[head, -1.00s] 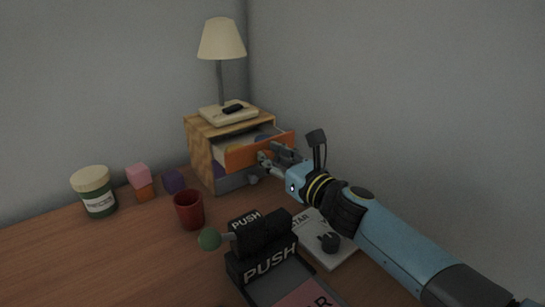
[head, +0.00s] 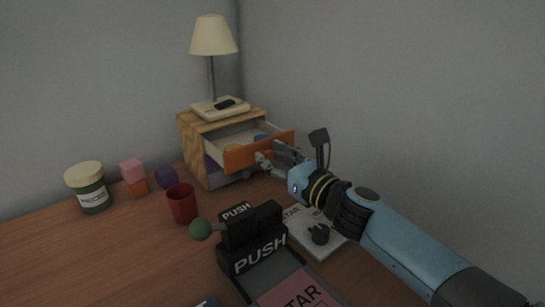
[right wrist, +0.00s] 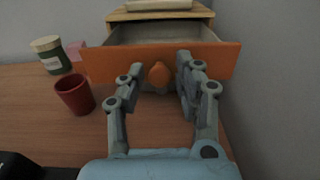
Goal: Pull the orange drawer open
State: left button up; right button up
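The orange drawer (head: 260,152) is pulled well out of the wooden cabinet (head: 193,150), and a yellow and a blue item show inside it. Its round orange knob (right wrist: 159,74) shows in the right wrist view. My right gripper (head: 268,157) is at the drawer front. In the right wrist view its fingers (right wrist: 160,69) are spread on either side of the knob, with gaps seen between them and it; contact is hard to tell. My left gripper is not in view.
A lamp (head: 213,35) and a pale box with a dark item stand on the cabinet. A red cup (head: 182,204), a jar (head: 87,190) and small blocks (head: 134,176) stand to the left. A black PUSH device (head: 255,250) and a white STAR panel (head: 340,240) lie in front.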

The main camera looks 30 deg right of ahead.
jog(key=shift+o, duration=0.7)
jog(key=s+d, duration=0.1)
jog(key=s, duration=0.6)
jog(key=shift+s, duration=0.2)
jog(key=shift+f, duration=0.1)
